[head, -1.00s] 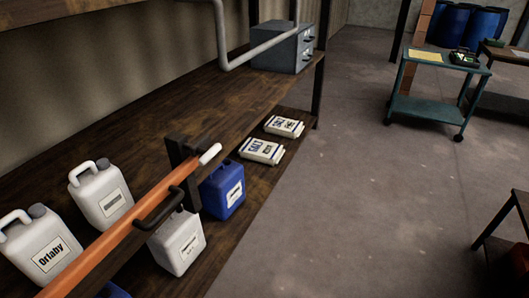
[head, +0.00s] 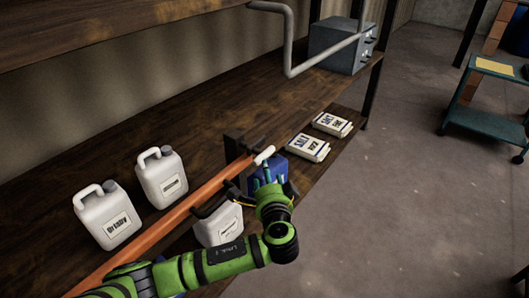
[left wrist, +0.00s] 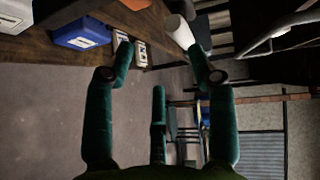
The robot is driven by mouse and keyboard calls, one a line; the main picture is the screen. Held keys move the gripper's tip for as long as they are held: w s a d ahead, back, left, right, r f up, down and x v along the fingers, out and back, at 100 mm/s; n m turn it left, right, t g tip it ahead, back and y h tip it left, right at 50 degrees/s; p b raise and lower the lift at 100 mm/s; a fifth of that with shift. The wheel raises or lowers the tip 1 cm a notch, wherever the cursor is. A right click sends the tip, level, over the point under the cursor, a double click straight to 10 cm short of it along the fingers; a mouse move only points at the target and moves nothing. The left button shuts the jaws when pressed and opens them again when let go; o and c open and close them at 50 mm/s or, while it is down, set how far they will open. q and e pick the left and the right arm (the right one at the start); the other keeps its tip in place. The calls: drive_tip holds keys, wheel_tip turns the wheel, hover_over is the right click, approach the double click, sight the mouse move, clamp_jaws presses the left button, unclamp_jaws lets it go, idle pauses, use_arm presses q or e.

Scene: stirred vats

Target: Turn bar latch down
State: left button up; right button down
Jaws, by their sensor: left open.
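My arm hides part of the bar's lower length. My right gripper is not in view.
White jugs (head: 105,215) stand on the shelf behind the bar. A blue jug (head: 282,167) is partly hidden behind my gripper. Salt bags (head: 308,147) lie beyond it. A grey pipe (head: 289,45) hangs above. The floor to the right is clear up to a green cart (head: 490,125).

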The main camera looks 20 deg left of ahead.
sight(264, 157)
use_arm(q)
drive_tip(key=w+a, duration=0.1)
drive_tip(key=w, duration=0.1)
drive_tip(key=w+a+p, duration=0.1)
drive_tip(key=w, duration=0.1)
drive_tip(key=w+r, duration=0.1)
drive_tip(key=w, duration=0.1)
drive_tip(key=shift+w+a+p, duration=0.1)
drive_tip(key=shift+a+p, duration=0.2)
drive_tip(key=shift+a, duration=0.1)
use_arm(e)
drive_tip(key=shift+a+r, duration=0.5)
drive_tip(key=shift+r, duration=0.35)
use_arm(q)
drive_tip(key=shift+c, duration=0.4)
clamp_jaws()
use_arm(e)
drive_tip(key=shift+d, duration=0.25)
